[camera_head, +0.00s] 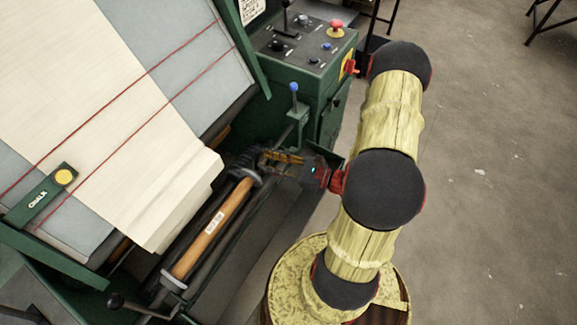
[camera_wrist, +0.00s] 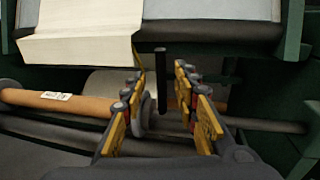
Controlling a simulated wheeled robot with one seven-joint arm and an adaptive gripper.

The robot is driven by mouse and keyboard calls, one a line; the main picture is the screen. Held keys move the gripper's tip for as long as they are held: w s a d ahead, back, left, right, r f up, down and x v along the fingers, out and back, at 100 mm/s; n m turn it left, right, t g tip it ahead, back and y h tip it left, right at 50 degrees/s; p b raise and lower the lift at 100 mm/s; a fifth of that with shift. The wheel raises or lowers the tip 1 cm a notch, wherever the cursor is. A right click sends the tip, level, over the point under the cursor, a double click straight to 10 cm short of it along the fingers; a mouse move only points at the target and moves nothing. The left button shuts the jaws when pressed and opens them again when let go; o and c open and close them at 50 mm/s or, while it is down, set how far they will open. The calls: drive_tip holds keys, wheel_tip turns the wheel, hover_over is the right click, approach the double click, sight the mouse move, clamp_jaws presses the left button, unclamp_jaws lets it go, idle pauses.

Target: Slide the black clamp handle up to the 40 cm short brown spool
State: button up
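The brown spool (camera_head: 212,230) with a white label lies on a rod in the green machine; the label is too small to read. It also shows at the left of the wrist view (camera_wrist: 80,103), its right end hidden behind a finger. The black clamp handle (camera_wrist: 160,78) stands upright above the rod, just right of a grey round clamp plate (camera_wrist: 147,112). My gripper (camera_wrist: 160,76) is open, its yellow-padded fingers on either side of the handle, with gaps visible. In the head view my gripper (camera_head: 268,159) is at the spool's upper end. Whether plate and spool touch is hidden.
Cream cloth (camera_head: 130,110) lies on the sloped grey bed above the spool. A green control box (camera_head: 300,50) and a blue-knobbed lever (camera_head: 294,88) stand close to my gripper. A black ball-ended handle (camera_head: 115,300) is at the spool's lower end. Bare rod (camera_wrist: 270,126) extends right.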

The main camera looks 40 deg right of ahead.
drive_tip(key=v, duration=0.7)
drive_tip(key=shift+s, duration=0.15)
drive_tip(key=shift+d, duration=0.1)
idle(0.4)
